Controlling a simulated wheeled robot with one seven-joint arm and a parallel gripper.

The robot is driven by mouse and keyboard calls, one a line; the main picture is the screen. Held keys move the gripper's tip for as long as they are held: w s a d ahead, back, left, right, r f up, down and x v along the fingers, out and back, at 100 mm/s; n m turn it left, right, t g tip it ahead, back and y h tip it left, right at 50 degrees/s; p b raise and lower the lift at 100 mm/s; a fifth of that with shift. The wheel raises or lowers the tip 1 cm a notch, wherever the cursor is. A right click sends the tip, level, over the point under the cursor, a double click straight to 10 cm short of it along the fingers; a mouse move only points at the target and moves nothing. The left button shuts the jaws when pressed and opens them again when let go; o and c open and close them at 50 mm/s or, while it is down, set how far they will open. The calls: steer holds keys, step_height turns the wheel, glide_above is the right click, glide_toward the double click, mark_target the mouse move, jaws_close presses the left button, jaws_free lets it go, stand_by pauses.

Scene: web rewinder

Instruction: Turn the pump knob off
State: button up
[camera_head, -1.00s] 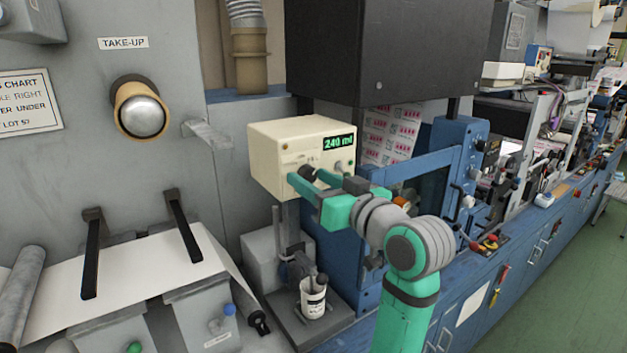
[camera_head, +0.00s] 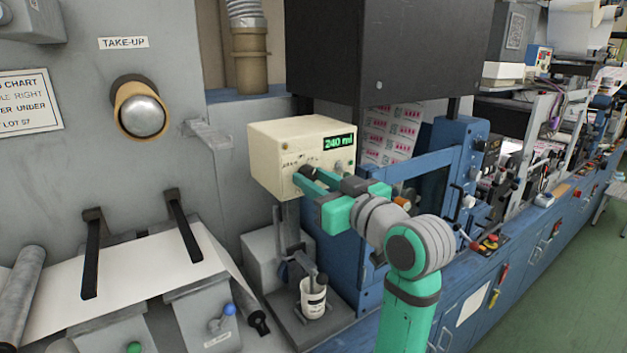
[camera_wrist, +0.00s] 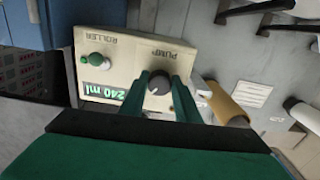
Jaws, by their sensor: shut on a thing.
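In the wrist view the box (camera_wrist: 130,55) appears upside down, with the word PUMP above a dark round knob (camera_wrist: 159,84). My gripper (camera_wrist: 160,80) is shut on this pump knob, one green finger on each side. In the head view my gripper (camera_head: 304,176) reaches the box front from the right and mostly hides the knob.
A dark cabinet (camera_head: 385,50) hangs above right of the box. A white cup (camera_head: 313,298) with tools stands below. The take-up shaft (camera_head: 140,112) sticks out at left.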

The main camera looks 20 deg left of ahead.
steer(key=n, duration=0.3)
steer(key=shift+d, duration=0.1)
steer(key=shift+n, duration=1.9)
steer(key=o, duration=1)
steer(key=shift+o, duration=0.2)
steer(key=v, duration=1)
steer(key=shift+s+d, duration=0.25)
steer(key=shift+d, duration=0.05)
